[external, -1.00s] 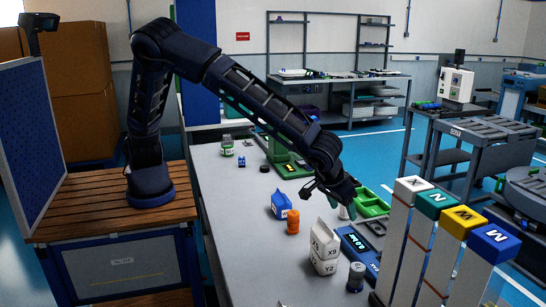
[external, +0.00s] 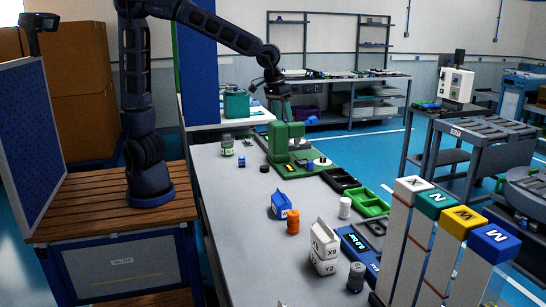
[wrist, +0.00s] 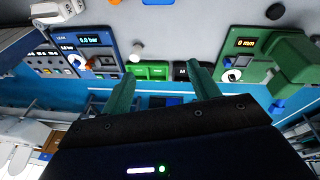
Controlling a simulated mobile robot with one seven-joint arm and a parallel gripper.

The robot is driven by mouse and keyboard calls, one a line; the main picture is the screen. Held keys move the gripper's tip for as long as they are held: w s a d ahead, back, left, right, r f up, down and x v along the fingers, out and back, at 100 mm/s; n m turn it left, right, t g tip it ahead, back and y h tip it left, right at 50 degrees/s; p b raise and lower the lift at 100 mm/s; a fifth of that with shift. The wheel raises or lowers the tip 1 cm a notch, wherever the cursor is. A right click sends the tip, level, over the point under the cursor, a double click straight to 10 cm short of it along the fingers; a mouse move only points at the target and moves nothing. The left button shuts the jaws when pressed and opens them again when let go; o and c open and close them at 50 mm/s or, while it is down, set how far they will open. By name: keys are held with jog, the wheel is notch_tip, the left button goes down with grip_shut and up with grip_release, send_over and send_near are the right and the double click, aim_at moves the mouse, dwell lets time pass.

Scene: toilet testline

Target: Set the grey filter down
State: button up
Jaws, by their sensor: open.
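A pale grey-white cylinder (external: 345,207), which may be the grey filter, stands upright on the grey table, left of the green trays. It also shows in the wrist view (wrist: 136,50). A darker grey cylinder (external: 356,277) stands near the blue pressure unit; I cannot tell for sure which one is the filter. My gripper (wrist: 162,72) is open, with nothing visible between its teal fingers. In the external view it is raised above the green measuring device, at the far part of the table, well away from both cylinders.
The green device (external: 279,145) stands upright below my arm. Green trays (external: 371,203) and a dark tray (external: 340,180) line the right edge. The table's left middle is clear.

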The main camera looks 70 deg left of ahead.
jog(key=s+a+r+m+t, duration=0.1)
jog(key=s+a+r, duration=0.3)
jog(key=s+a, duration=1.2)
jog(key=s, duration=0.3)
jog(key=s+a+f+m+t+y, duration=0.1)
jog(key=s+a, duration=0.2)
jog(key=s, duration=0.4)
jog(key=shift+s+f, duration=0.15)
jog(key=shift+s, duration=0.1)
